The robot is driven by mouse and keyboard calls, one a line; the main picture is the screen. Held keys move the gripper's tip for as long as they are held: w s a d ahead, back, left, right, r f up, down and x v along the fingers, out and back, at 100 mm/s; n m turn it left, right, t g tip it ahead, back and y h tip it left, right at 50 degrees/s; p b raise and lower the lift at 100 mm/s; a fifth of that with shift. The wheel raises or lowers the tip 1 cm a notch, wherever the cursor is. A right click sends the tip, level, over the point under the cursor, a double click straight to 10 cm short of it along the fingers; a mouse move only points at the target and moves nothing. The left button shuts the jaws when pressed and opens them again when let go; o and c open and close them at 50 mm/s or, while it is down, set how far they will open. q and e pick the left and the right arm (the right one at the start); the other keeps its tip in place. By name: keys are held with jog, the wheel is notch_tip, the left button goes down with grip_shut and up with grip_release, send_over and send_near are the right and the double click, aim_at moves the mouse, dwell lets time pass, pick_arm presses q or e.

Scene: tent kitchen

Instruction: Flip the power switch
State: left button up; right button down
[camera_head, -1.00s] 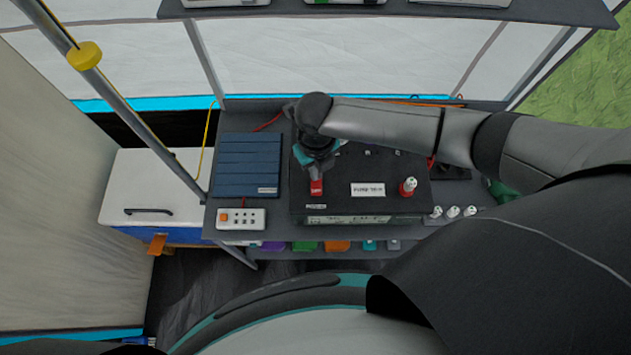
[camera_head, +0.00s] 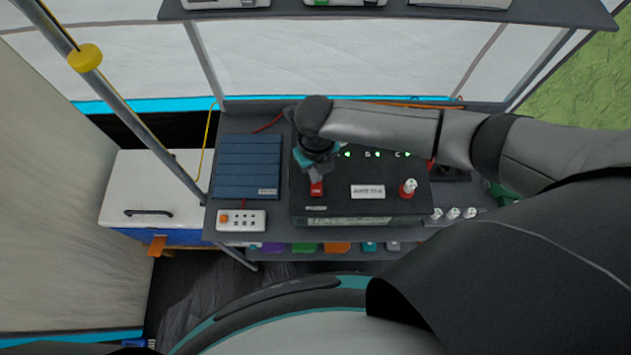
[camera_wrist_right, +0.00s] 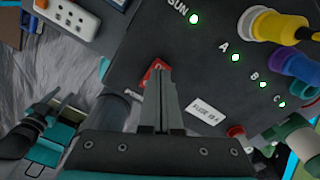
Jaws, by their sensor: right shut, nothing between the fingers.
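The power switch (camera_head: 316,189) is a small red rocker on the top front left of a black power box (camera_head: 350,207). In the right wrist view the red switch (camera_wrist_right: 155,70) is partly hidden behind my fingertips. My right gripper (camera_head: 313,172) is shut and empty, with its tips at the switch; it also shows in the right wrist view (camera_wrist_right: 160,72). I cannot tell whether the tips touch it. Several green lights (camera_wrist_right: 236,58) glow on the box, one beside the word SUN. My left gripper is not in view.
A white power strip (camera_head: 241,220) and a blue ribbed panel (camera_head: 247,166) lie left of the box. A red knob with a white top (camera_head: 408,188) stands on the box's right side. A grey pole (camera_head: 135,117) crosses at left. A white-lidded cooler (camera_head: 150,186) stands beyond it.

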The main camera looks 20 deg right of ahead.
notch_tip(320, 180, up, 6)
jog(key=p, duration=0.5)
jog(key=shift+p, duration=0.4)
jog(key=shift+r, duration=0.1)
